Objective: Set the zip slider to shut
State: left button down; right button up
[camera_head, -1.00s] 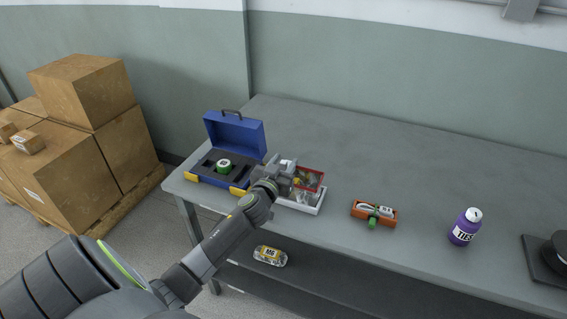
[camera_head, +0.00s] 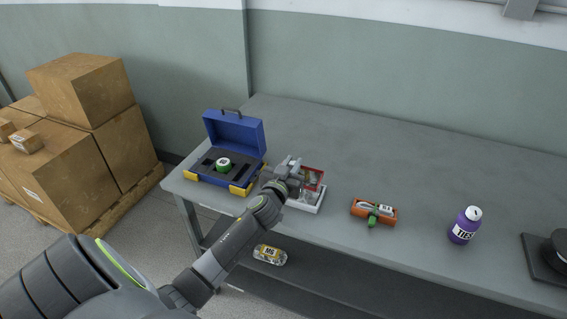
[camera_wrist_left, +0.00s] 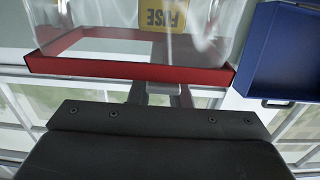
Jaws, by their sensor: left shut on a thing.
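A clear pouch (camera_wrist_left: 120,42) with a red band (camera_wrist_left: 130,69) along its near edge and a yellow FUSE label (camera_wrist_left: 162,16) fills the upper part of the left wrist view. In the head view the red-edged pouch (camera_head: 314,178) stands in a white tray (camera_head: 308,207) on the bench. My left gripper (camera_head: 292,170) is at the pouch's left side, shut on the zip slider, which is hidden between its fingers. In the wrist view the grey fingers (camera_wrist_left: 156,95) reach to the red band. My right gripper is not in view.
An open blue case (camera_head: 236,134) holding a green-and-white roll (camera_head: 223,164) stands left of the pouch. Right of it are an orange tray (camera_head: 360,215) with a green-handled tool and a purple TIES bottle (camera_head: 465,226). The bench behind is clear.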

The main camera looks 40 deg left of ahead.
aim_at(315, 178)
pick_arm(q)
jog(key=d, duration=0.2)
jog(key=w+d, duration=0.1)
jog(key=d, duration=0.1)
jog(key=d+b, duration=0.1)
jog(key=d, duration=0.1)
jog(key=shift+w+d, duration=0.3)
jog(key=shift+d, duration=0.05)
jog(key=c, duration=1.3)
grip_release()
jog(key=v, duration=1.7)
jog(key=shift+s+a+b, duration=0.1)
jog(key=shift+s+b, duration=0.15)
jog(key=shift+b, duration=0.05)
jog(key=shift+f, duration=0.1)
